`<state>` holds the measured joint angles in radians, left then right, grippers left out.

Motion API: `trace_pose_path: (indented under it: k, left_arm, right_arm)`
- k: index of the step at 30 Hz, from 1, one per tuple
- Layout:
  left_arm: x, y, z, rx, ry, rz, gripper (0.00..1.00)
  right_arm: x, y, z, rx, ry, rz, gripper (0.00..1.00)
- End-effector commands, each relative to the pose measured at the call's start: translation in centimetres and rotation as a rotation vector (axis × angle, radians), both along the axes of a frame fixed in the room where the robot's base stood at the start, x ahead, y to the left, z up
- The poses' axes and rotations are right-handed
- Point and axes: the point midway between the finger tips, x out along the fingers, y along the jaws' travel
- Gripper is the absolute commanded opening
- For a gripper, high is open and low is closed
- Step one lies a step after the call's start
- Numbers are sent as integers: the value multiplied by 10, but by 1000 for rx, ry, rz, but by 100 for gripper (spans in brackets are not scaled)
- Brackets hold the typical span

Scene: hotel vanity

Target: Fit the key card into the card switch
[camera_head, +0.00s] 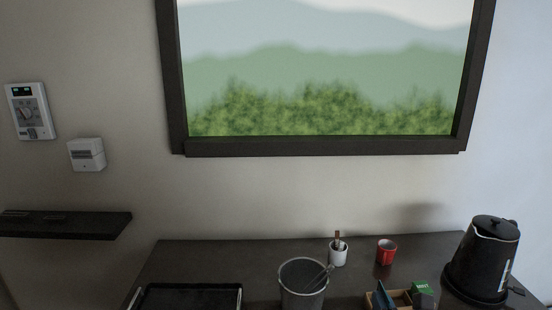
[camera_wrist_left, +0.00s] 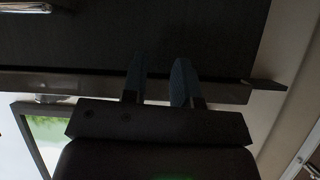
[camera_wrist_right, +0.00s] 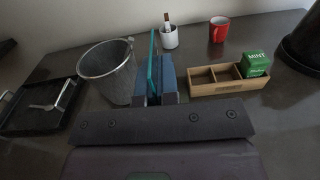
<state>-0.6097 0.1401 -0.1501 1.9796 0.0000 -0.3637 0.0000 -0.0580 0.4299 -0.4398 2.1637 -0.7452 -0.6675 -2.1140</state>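The card switch (camera_head: 86,155) is a small white box on the wall, left of the window. The key card (camera_wrist_right: 154,62) is a thin teal plate standing upright between the blue fingers of my right gripper (camera_wrist_right: 158,85), in the right wrist view. That gripper is shut on it. In the head view only a bit of blue of my right gripper (camera_head: 382,295) shows at the bottom edge. My left gripper (camera_wrist_left: 160,82) is open and empty, its fingers apart in front of a dark surface. It is out of the head view.
A white dial panel (camera_head: 28,111) hangs left of the switch, above a dark shelf (camera_head: 65,225). The table holds a black tray (camera_head: 150,288), bucket with tongs (camera_head: 303,285), white cup (camera_head: 338,254), red mug (camera_head: 387,252), wooden organizer (camera_wrist_right: 226,80), mint box (camera_wrist_right: 256,64) and kettle (camera_head: 488,255).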

Motion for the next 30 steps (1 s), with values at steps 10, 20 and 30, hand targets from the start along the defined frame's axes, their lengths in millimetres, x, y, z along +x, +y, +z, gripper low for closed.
trace_pose_path:
  k: [10,20,30]
  left_arm:
    - [1,0,-2,0,-3,-2,27]
    - [2,0,0,1,-4,-2,27]
    - [1,0,11,1,0,-2,27]
  right_arm:
    - [-11,-4,-20,-1,-1,-14,0]
    - [-3,-1,-5,-1,-5,-4,0]
    - [51,13,66,-4,-6,50,0]
